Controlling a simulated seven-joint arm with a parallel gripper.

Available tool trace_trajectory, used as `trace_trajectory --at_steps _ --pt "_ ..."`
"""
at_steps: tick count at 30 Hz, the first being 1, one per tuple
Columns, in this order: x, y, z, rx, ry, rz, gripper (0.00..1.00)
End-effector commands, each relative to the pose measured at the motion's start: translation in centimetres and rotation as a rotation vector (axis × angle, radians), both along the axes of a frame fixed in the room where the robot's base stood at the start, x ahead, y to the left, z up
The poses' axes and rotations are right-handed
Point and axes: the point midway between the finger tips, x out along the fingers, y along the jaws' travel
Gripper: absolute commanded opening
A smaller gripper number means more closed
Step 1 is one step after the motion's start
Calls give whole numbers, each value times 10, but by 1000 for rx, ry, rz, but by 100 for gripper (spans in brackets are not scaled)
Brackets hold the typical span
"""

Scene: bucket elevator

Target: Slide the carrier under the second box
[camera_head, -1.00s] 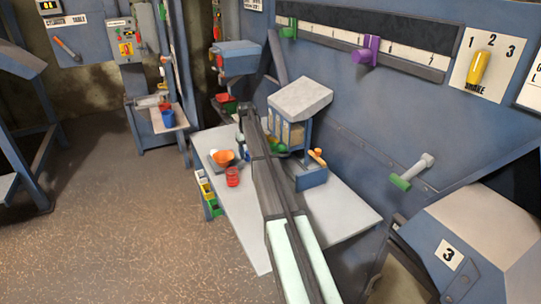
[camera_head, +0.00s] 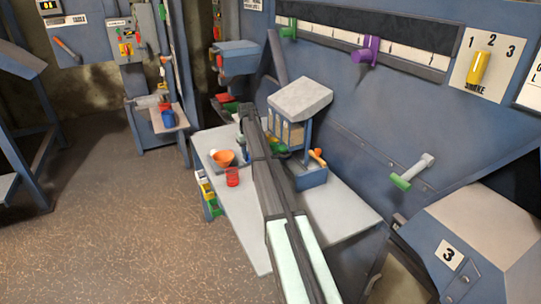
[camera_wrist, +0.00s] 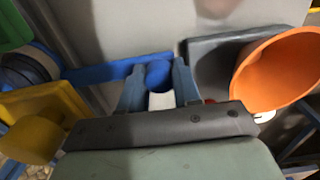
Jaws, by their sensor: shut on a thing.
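My gripper (camera_wrist: 157,70) has its two blue-grey fingers shut on a blue round-ended handle (camera_wrist: 158,73), with a white part just below it. A blue bar (camera_wrist: 105,73) runs left from the handle. I cannot tell for sure whether this handle belongs to the carrier. In the head view my dark arm reaches over the table, and the held part is mostly hidden behind it. A blue stand (camera_head: 312,178) with a grey slanted top stands right of the arm. Tan box-like panels (camera_head: 293,133) show under its top; which is the second box is unclear.
An orange funnel (camera_head: 222,158) and a red cup (camera_head: 232,177) stand on the pale table (camera_head: 238,212), left of my arm. Yellow and green buckets (camera_head: 209,203) hang at its left edge. The wrist view shows the funnel (camera_wrist: 275,70) close on the right and a yellow bucket (camera_wrist: 45,115) left.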

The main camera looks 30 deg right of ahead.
Motion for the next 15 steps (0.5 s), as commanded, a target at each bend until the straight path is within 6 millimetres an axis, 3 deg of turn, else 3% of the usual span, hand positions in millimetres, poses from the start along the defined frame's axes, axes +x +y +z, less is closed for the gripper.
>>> trace_trajectory --at_steps 15 --pt "-31 0 0 0 0 -1 15"
